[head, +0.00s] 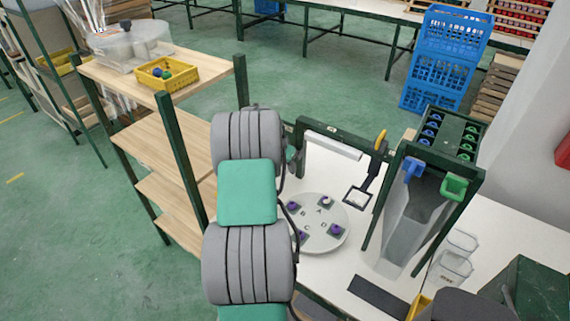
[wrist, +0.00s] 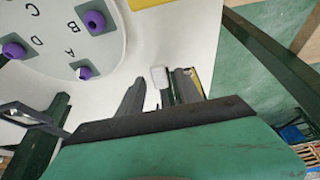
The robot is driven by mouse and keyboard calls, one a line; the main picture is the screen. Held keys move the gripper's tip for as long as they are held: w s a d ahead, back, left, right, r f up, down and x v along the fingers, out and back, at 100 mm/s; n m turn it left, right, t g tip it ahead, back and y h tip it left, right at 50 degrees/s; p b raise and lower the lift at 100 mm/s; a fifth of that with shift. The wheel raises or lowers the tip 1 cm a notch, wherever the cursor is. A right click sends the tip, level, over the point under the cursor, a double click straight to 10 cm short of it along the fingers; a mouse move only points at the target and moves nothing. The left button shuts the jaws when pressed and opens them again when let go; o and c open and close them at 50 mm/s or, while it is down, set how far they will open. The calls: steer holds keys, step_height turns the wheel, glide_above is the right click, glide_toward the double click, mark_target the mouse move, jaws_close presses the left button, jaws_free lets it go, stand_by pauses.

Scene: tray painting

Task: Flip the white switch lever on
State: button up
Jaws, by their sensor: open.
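In the wrist view, a small white block on a short stem, which looks like the switch lever (wrist: 160,76), stands beyond my gripper (wrist: 161,83). It appears in the gap between the two dark fingertips, nearer the right one. The fingers are open, and I see no clear contact with the lever. The lever's tilt is hard to read. In the head view, my arm hides the gripper and I cannot make out the lever.
A round plate (head: 338,243) with lettered spots and purple knobs lies on the white table. A white tube (head: 333,146) is mounted above the table's back edge. A dark-framed rack (head: 466,218) stands to the right. A wooden shelf (head: 147,148) is on the left.

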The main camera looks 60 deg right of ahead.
steer(key=shift+f, duration=0.1)
steer(key=shift+c, duration=0.2)
jaws_close()
stand_by(1.2)
